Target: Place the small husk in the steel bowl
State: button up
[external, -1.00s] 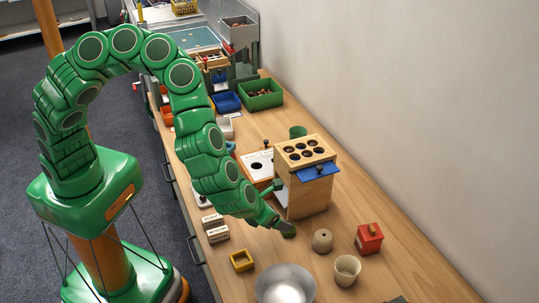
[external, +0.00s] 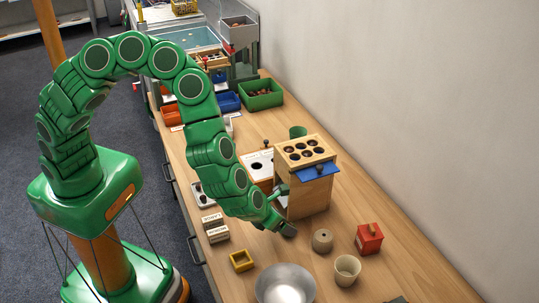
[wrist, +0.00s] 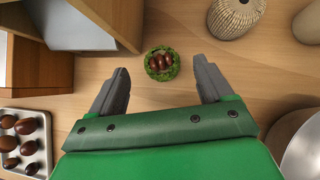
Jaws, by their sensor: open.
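The small husk (wrist: 161,65) is a green, spiky cup with brown chestnuts inside, on the wooden counter in the wrist view. My gripper (external: 287,230) is open and empty, with its two dark fingers apart on either side of the husk in the wrist view. I cannot tell how high the fingertips are above the counter. In the external view the gripper hides the husk. The steel bowl (external: 286,284) stands on the counter in front of the gripper, its side also showing at the right edge of the wrist view (wrist: 303,148).
A wooden box with holes on top (external: 308,188) stands close behind the gripper. A beige ribbed pot (external: 322,241), a cream cup (external: 347,269) and a red box (external: 369,239) stand to the right.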

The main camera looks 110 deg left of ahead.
jog(key=shift+w+a+f, duration=0.15)
jog(key=shift+f, duration=0.25)
jog(key=shift+w+a+f, duration=0.1)
jog(key=shift+f, duration=0.25)
jog(key=shift+x, duration=0.9)
jog(key=c, duration=1.2)
